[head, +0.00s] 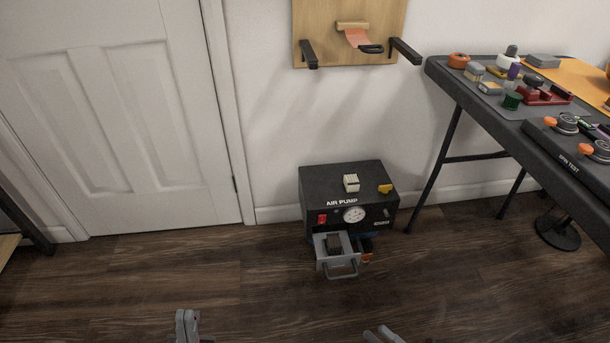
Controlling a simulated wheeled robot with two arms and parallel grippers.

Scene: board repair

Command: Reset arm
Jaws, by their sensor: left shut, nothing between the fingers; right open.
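My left gripper (187,326) shows at the bottom edge of the head view, left of the middle. It is shut and empty, above the wood floor. My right gripper (384,335) shows at the bottom edge, right of the middle. It is open, and only its tips are in view. Both grippers are apart from everything else. Most of both arms is out of the picture.
A dark folding table (450,84) with several parts is at the right. A wooden board (310,22) hangs on the wall. A white door (110,110) is left. The front floor is clear.

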